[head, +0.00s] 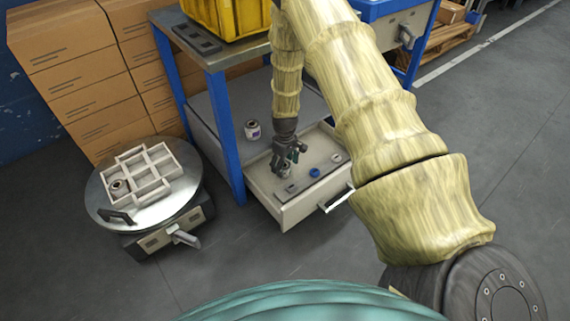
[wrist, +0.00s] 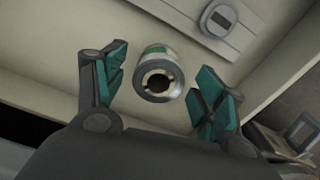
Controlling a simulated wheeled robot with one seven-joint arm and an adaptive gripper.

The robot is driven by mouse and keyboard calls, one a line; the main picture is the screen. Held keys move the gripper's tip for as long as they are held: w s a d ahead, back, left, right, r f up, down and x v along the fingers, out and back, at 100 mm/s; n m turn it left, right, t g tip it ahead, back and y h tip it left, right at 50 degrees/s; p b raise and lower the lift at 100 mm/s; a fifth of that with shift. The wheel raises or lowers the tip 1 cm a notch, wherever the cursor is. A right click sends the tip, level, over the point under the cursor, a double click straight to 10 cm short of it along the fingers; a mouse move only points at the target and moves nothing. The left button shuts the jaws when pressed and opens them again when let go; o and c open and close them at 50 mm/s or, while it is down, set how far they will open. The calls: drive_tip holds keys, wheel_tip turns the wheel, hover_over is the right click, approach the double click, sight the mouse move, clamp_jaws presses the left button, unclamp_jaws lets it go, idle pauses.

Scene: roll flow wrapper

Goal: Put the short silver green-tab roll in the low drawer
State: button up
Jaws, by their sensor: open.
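A short silver roll (wrist: 158,75) with a green mark on its side shows in the wrist view, between the two fingers of my gripper (wrist: 160,92). Gaps show on both sides of it, so the fingers do not grip it. It appears to stand on the pale floor of the drawer, its open core facing the camera. In the head view my gripper (head: 288,158) points down inside the pulled-out low drawer (head: 290,212) under the blue-framed bench; the roll is hard to make out there, close to the fingers.
A blue cap (head: 315,172) and a grey round piece (head: 337,158) lie in the drawer. A white roll (head: 252,130) stands beside the drawer's back left. A compartment tray (head: 150,167) sits on a round turntable (head: 185,209) at left. Open floor lies in front.

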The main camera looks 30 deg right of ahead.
wheel_tip(320, 180, up, 12)
drive_tip(key=p, duration=0.6)
drive_tip(key=shift+r, duration=0.15)
